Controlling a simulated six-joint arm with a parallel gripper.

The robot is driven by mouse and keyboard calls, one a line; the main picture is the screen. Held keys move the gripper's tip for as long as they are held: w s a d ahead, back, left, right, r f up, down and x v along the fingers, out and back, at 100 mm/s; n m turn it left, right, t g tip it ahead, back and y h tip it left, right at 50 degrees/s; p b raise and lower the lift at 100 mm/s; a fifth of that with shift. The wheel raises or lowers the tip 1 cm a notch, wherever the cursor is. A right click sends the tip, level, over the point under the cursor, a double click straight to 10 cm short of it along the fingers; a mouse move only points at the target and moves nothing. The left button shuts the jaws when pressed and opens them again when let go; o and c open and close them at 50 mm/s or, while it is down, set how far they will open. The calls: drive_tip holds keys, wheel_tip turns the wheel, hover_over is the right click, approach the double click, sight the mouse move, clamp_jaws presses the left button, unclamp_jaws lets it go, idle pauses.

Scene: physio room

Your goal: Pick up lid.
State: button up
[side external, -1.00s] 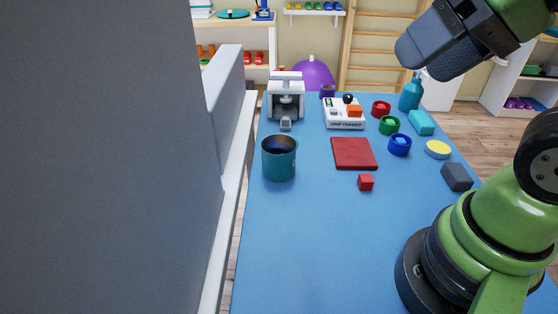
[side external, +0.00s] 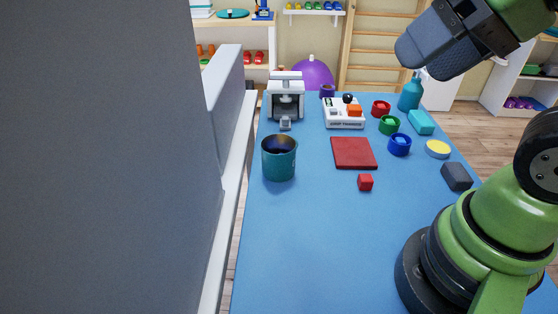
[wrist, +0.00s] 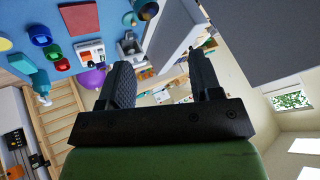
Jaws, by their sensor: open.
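A flat round disc with a yellow top (side external: 437,149) lies at the right side of the blue table. It looks like a lid, but I cannot tell for sure. It also shows at the left edge of the wrist view (wrist: 5,44). A teal mug (side external: 279,160) stands upright at the table's left side, and its top is open. My gripper (wrist: 161,78) is open with nothing between its fingers. In the side view it is high at the upper right, well above the table and apart from everything on it.
On the blue table (side external: 310,240) are a red square pad (side external: 354,153), a red cube (side external: 366,182), a dark grey block (side external: 457,177) and a blue ring-shaped holder (side external: 400,144). A teal bottle (side external: 410,95) and a white device (side external: 285,98) stand farther back. The near table is clear.

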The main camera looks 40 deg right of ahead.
drive_tip(key=shift+c, duration=0.8)
